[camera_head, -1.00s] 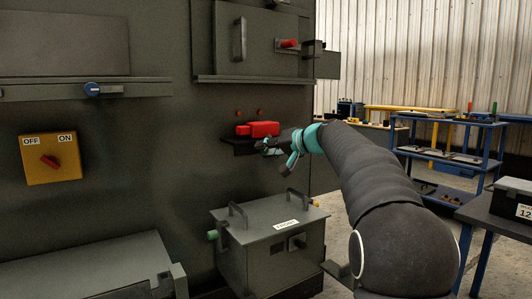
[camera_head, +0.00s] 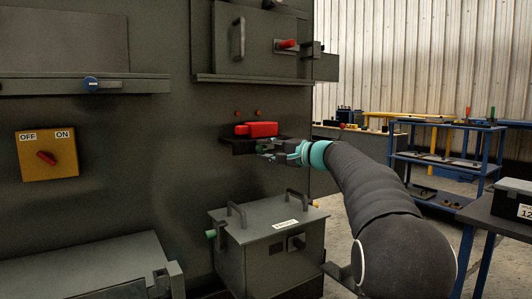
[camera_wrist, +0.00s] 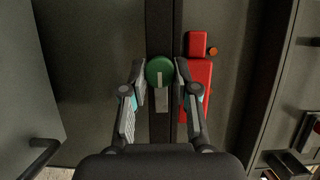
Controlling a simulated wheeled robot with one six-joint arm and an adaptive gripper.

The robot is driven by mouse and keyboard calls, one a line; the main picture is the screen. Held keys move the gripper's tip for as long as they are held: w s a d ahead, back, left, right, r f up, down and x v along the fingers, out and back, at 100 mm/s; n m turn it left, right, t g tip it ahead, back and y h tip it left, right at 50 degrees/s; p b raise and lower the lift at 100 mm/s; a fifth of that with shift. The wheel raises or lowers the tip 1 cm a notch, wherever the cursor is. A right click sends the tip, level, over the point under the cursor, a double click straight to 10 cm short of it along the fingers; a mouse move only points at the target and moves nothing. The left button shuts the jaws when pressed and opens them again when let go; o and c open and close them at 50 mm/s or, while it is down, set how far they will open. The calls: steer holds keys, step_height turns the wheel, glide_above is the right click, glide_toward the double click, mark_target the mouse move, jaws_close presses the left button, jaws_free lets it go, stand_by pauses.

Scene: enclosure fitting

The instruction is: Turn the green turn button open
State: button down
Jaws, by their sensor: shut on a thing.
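The green turn button (camera_wrist: 160,70) is a round green disc with a pale bar across its face, in the upper middle of the wrist view. The bar runs nearly straight up and down in that picture. My gripper (camera_wrist: 160,68) has a fingertip on either side of the button and is shut on it. In the head view my gripper (camera_head: 268,149) is at the dark ledge (camera_head: 236,147) below a red part (camera_head: 262,129). I cannot make out the button in the head view.
The red part (camera_wrist: 197,90) lies close to the right finger in the wrist view, with an orange button (camera_wrist: 213,51) beside it. Below my gripper stands a grey box (camera_head: 262,230) with handles. A cabinet (camera_head: 252,40) with a red-tipped latch sits above.

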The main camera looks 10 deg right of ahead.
steer(key=shift+m, duration=0.3)
steer(key=c, duration=0.9)
jaws_free()
steer(key=shift+o, duration=0.2)
steer(key=v, duration=1.2)
steer(key=shift+f, duration=0.15)
